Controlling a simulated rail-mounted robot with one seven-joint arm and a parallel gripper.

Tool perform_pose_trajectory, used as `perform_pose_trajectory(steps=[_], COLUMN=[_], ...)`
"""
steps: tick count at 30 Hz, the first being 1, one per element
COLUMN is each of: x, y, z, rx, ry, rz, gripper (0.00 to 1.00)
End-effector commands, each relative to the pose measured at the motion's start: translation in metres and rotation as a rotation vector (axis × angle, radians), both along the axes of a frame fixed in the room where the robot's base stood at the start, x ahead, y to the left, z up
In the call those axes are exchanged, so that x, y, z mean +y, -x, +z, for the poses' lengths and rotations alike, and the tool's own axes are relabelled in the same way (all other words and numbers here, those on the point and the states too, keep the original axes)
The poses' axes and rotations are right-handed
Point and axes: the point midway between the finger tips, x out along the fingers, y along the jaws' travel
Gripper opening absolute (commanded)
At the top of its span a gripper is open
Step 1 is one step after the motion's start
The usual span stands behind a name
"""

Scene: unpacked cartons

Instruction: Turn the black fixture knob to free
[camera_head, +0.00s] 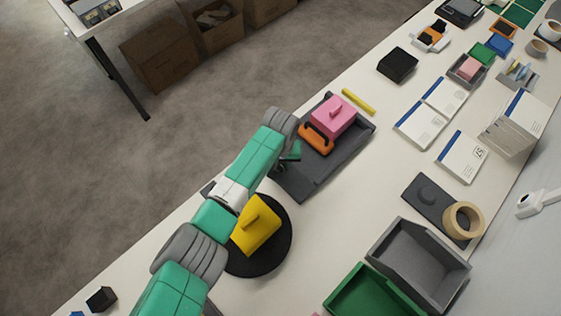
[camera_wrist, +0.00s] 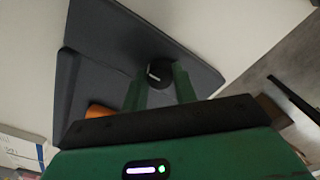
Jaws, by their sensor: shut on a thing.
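The black fixture knob (camera_wrist: 158,72) is a short round knob with a white mark on its top, near the edge of a dark grey fixture plate (camera_wrist: 105,55). My gripper (camera_wrist: 160,80) has its green fingers shut on the knob, one on each side. In the head view my gripper (camera_head: 291,152) is low at the left side of the fixture (camera_head: 310,178), and my arm hides the knob there. A pink block (camera_head: 333,117) sits in the fixture with an orange handle-shaped part (camera_head: 316,139) beside it. I cannot read any label for the knob's positions.
A yellow block (camera_head: 257,226) on a round black disc (camera_head: 272,263) stands close under my arm. A yellow stick (camera_head: 358,102) lies beside the fixture. Grey (camera_head: 431,254) and green (camera_head: 347,292) bins stand at the lower right. White-and-blue boxes lie to the right.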

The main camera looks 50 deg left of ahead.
Motion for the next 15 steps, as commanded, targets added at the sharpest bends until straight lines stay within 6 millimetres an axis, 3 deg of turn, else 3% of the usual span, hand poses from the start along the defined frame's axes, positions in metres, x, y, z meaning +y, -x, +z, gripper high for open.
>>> perform_pose_trajectory(steps=[8,15], x=[-0.0015,-0.0021], y=[-0.0001,-0.0002], z=[0.0027,0.0023], rx=[0.001,0.001], ry=[0.002,0.003], rz=[0.137,0.356], gripper=[0.05,0.05])
